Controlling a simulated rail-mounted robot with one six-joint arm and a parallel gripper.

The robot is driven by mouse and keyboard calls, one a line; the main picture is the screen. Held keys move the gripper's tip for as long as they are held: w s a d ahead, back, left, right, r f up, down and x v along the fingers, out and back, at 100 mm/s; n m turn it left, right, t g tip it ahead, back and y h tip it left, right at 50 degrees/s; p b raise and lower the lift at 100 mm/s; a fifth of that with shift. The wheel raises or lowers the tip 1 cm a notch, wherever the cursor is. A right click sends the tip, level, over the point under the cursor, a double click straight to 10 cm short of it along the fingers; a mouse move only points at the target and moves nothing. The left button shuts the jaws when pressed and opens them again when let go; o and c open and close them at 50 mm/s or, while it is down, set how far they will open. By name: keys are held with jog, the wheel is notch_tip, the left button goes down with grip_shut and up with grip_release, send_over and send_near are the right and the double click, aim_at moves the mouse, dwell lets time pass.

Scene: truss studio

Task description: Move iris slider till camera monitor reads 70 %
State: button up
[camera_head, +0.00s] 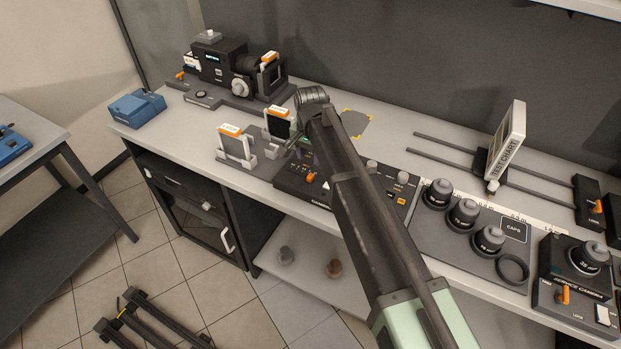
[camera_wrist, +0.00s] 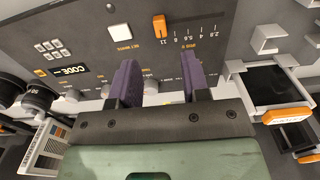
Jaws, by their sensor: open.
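A dark control panel (camera_head: 290,187) lies on the bench, partly hidden behind my arm. In the wrist view an orange slider knob (camera_wrist: 159,26) sits on this panel (camera_wrist: 100,45), beside a printed scale running 2.8, 4, 5.6 and on, inverted in this view. It appears as a small orange knob (camera_head: 311,177) in the head view. My gripper (camera_wrist: 160,78) is open with two purple fingers, empty, short of the knob. In the head view my gripper (camera_head: 298,145) is over the panel's back edge. A black camera (camera_head: 223,66) has a small lit display (camera_head: 212,57); its reading is too small to tell.
Framed filter holders (camera_head: 236,146) stand left of the panel and show close beside my gripper in the wrist view (camera_wrist: 272,84). A lens tray (camera_head: 455,235) and a test chart (camera_head: 507,140) on rails stand at right. A white button (camera_wrist: 120,31) is near the slider.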

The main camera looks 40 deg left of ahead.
aim_at(310, 175)
notch_tip(310, 175, down, 8)
jog(key=b, duration=0.6)
jog(key=shift+f+b, duration=0.2)
jog(key=shift+b, duration=0.1)
jog(key=shift+r, duration=0.1)
jog(key=shift+r, duration=0.1)
jog(key=shift+c, duration=0.4)
grip_shut()
jog(key=shift+a, duration=0.1)
